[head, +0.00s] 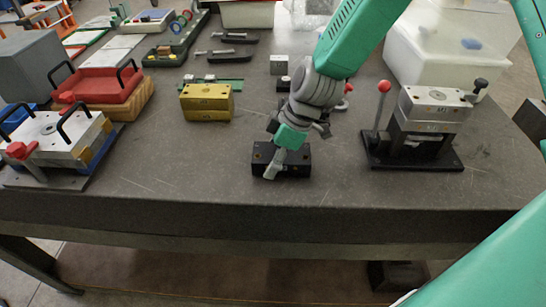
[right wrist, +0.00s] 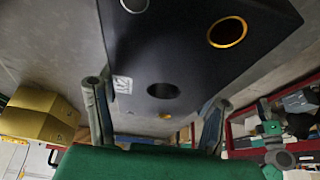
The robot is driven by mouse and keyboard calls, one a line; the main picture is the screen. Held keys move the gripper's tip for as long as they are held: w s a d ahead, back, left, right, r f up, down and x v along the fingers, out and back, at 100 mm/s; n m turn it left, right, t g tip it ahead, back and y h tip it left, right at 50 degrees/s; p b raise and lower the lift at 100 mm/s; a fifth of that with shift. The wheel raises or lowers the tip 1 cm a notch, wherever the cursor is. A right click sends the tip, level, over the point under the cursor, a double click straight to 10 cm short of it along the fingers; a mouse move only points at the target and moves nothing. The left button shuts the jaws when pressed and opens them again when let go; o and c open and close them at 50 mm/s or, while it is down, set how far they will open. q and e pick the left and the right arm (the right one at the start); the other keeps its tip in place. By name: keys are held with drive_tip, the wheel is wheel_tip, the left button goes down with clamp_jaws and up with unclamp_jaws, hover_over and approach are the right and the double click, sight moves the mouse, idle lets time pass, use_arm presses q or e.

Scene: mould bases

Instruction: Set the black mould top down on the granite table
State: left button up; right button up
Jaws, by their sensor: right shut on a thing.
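The black mould top (head: 298,163) is a dark block with round holes, low over the front middle of the granite table (head: 215,180). My right gripper (head: 279,160) comes down on it from above and is shut on it. In the right wrist view the black mould top (right wrist: 190,60) fills the upper middle, with a gold-rimmed hole and a small white label, between the two fingers of my right gripper (right wrist: 155,118). I cannot tell whether its underside touches the table. My left gripper is not in view.
A gold block (head: 206,102) stands to the left of the black top, and a steel mould on a black base (head: 412,150) with a red-knobbed lever stands right. A mould with black handles (head: 55,135) and a red one (head: 100,86) stand far left. Bare table lies between them.

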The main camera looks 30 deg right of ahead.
sight(273, 153)
drive_tip(key=shift+a+r, duration=0.15)
drive_tip(key=shift+a, duration=0.15)
drive_tip(key=o, duration=1.4)
drive_tip(key=shift+s+d+f, duration=0.1)
drive_tip(key=shift+d+f, duration=0.05)
drive_tip(key=shift+f, duration=0.05)
drive_tip(key=o, duration=0.3)
drive_tip(key=shift+d, duration=0.25)
drive_tip(key=shift+d+f, duration=0.1)
drive_tip(key=shift+d, duration=0.2)
drive_tip(key=shift+r, duration=0.4)
drive_tip(key=v, duration=0.4)
drive_tip(key=a+v, duration=0.1)
drive_tip(key=v, duration=0.1)
drive_tip(key=shift+r+p, duration=0.3)
drive_tip(key=shift+r, duration=0.1)
drive_tip(key=v, duration=0.4)
drive_tip(key=shift+s+d, duration=0.1)
drive_tip(key=shift+d, duration=0.3)
drive_tip(key=shift+s+d+r, duration=0.1)
drive_tip(key=shift+d+r, duration=0.2)
drive_tip(key=shift+d, duration=0.05)
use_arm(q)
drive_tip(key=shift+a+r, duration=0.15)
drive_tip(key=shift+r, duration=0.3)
use_arm(e)
drive_tip(key=shift+a, duration=0.35)
drive_tip(key=shift+r, duration=0.1)
